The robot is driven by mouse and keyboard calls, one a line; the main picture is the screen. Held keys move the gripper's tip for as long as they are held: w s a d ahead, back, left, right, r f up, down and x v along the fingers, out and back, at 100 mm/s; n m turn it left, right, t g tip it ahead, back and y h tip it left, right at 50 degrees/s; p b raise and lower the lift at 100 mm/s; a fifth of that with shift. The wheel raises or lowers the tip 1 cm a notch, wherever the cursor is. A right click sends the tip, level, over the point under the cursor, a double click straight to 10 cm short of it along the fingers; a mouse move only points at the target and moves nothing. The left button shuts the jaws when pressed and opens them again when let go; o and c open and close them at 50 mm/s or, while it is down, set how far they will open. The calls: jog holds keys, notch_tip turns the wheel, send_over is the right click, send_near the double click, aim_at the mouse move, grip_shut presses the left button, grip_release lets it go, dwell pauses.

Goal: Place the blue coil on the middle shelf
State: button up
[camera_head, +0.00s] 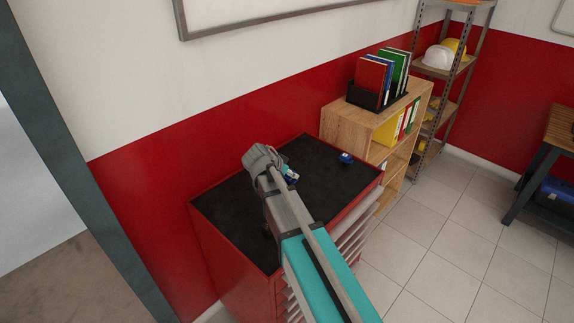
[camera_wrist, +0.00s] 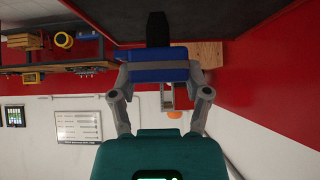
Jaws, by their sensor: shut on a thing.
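My gripper (camera_wrist: 158,76) is shut on a blue block-like part with a black end, which looks like the blue coil (camera_wrist: 150,70) in the wrist view. In the head view my gripper is mostly hidden by my arm above the black-topped red tool chest (camera_head: 205,195). Only a small blue and white patch shows beside the arm. A separate small blue part (camera_head: 346,158) sits near the chest top's back right edge. A wooden shelf unit (camera_head: 345,125) stands just beyond the chest.
Coloured binders stand in a black holder (camera_head: 365,97) on the shelf unit. A metal rack (camera_head: 448,90) with helmets is behind it. A workbench (camera_head: 560,130) is at the far right. The tiled floor (camera_head: 450,220) between is clear.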

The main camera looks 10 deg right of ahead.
jog(key=s+r+p, duration=0.2)
jog(key=s, duration=0.4)
jog(key=shift+s+r, duration=0.2)
jog(key=shift+r, duration=0.2)
jog(key=shift+d+f, duration=0.1)
notch_tip(320, 180, down, 6)
jog(key=b, duration=0.5)
jog(key=shift+r+b, duration=0.2)
jog(key=shift+b, duration=0.1)
jog(key=shift+d, duration=0.2)
